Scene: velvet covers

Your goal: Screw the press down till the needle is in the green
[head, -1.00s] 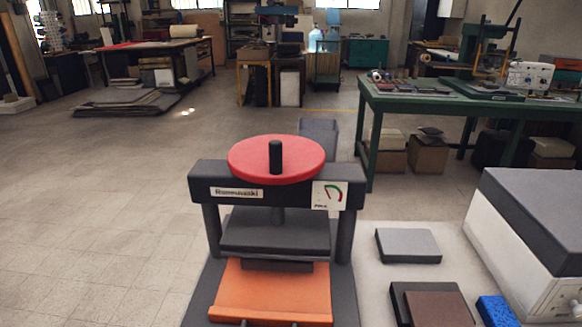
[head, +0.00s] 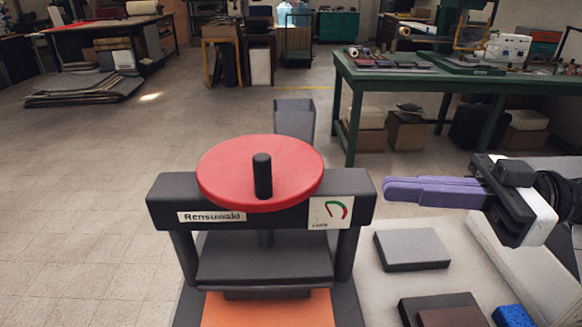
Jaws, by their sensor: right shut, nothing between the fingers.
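The press has a dark grey frame (head: 280,218) with a red round wheel (head: 225,170) on top. A black upright knob (head: 262,176) stands on the wheel. A white dial (head: 331,211) with a red and green arc sits at the right of the crossbar; its needle is too small to read surely. The dark pressing plate (head: 265,258) hangs above an orange piece (head: 268,312) on the press bed. My right gripper (head: 388,191), with purple fingers, is shut and empty, right of the press and apart from the wheel. My left gripper is out of view.
A grey block (head: 411,248) lies on the pale tabletop right of the press. Dark and brown pieces (head: 448,315) and a blue sponge-like block (head: 512,316) lie at the lower right. A grey bin (head: 294,118) stands behind the press. A green table (head: 440,84) is farther back.

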